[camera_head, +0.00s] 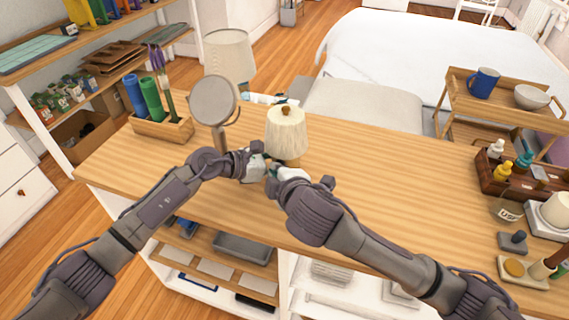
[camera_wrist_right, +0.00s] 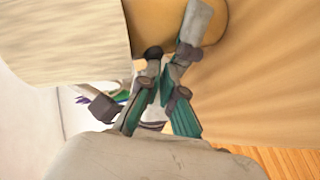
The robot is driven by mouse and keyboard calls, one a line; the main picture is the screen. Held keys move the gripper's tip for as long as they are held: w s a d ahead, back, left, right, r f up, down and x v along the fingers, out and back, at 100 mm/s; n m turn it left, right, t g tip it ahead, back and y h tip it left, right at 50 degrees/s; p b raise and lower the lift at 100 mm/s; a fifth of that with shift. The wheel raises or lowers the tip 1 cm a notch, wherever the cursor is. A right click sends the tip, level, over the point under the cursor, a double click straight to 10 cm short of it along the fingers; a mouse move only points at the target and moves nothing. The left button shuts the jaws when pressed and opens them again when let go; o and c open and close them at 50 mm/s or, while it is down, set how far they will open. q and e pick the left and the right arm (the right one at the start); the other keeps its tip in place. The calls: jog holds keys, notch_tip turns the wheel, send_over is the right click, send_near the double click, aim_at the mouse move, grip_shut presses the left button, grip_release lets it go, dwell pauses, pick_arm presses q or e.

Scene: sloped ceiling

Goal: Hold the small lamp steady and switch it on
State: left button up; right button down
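The small lamp (camera_head: 287,133), with a pleated cream shade and a brown knob on top, stands upright on the wooden counter. In the right wrist view its shade (camera_wrist_right: 65,40) fills the upper left and its wooden base (camera_wrist_right: 225,25) is beside it. My right gripper (camera_wrist_right: 160,72) is at the base, below the shade; its green-padded fingers converge at their tips. I see nothing clearly held between them. My left gripper (camera_head: 255,166) is at the left of the base, close to the right one; its fingers are too hidden to tell open from shut. No switch shows clearly.
A round mirror (camera_head: 213,101) stands just left of the small lamp. A wooden holder (camera_head: 160,128) with green and blue items is at the counter's left end. A dark tray with bottles (camera_head: 505,185) and a white candle (camera_head: 556,211) are at the right. The counter between is clear.

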jog(key=shift+w+d+f, duration=0.15)
jog(key=shift+d+f, duration=0.05)
jog(key=shift+d, duration=0.5)
jog(key=shift+s+a+f, duration=0.1)
jog(key=shift+s, duration=0.2)
jog(key=shift+s+a, duration=0.4)
jog(key=shift+s, duration=0.5)
jog(key=shift+s+a, duration=0.45)
jog(key=shift+s, duration=0.5)
jog(key=shift+s+a, duration=0.4)
jog(key=shift+s, duration=0.5)
